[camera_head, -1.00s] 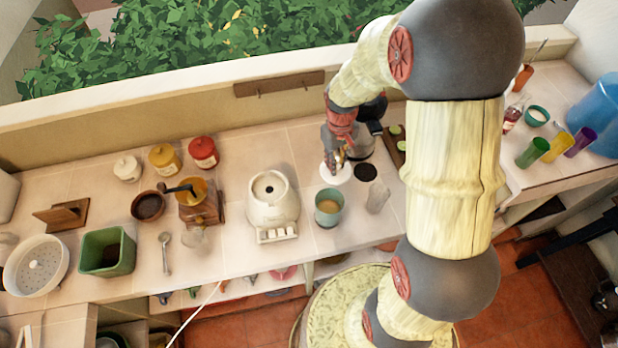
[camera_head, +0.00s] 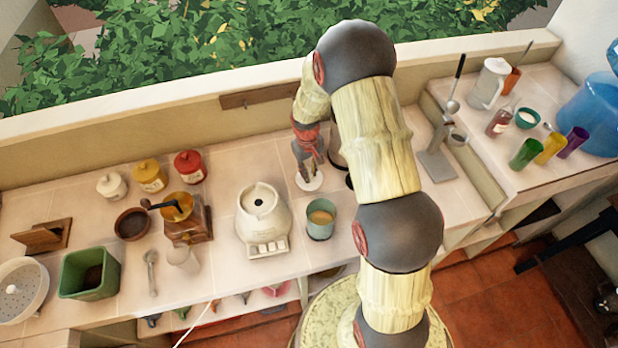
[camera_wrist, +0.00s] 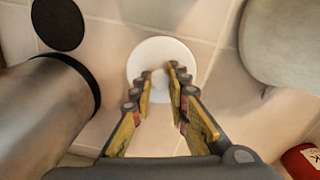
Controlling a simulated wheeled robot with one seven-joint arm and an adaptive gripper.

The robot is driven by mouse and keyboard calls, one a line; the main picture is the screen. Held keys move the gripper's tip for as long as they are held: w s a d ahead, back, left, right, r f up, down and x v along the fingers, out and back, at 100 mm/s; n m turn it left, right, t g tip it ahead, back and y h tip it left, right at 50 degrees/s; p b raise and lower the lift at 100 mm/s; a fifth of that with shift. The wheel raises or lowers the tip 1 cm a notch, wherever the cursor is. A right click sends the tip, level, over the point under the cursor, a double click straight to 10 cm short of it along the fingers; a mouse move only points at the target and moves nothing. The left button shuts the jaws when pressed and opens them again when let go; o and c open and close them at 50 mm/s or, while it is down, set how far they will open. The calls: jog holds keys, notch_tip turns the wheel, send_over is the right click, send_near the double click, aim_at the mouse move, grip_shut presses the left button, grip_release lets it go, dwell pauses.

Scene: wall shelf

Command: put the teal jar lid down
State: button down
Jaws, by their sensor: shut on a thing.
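A round white lid (camera_head: 309,183) is at my gripper (camera_head: 308,172), beside the white machine on the counter; nothing teal shows on it. In the wrist view the lid (camera_wrist: 162,62) lies flat below my fingertips (camera_wrist: 160,76), which are shut on its middle. I cannot tell whether it touches the counter. An open teal jar (camera_head: 320,228) with tan contents stands nearer the counter's front edge, below the lid in the head view, apart from it.
The white machine (camera_head: 262,218) stands left of the jar. In the wrist view a metal cylinder (camera_wrist: 40,105) and a black disc (camera_wrist: 58,24) are on the left, and a red jar (camera_wrist: 300,162) is at lower right. Bare counter lies around the lid.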

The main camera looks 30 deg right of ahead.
jog(key=shift+f, duration=1.6)
jog(key=shift+f, duration=0.15)
jog(key=c, duration=1.8)
grip_release()
jog(key=shift+o, duration=0.4)
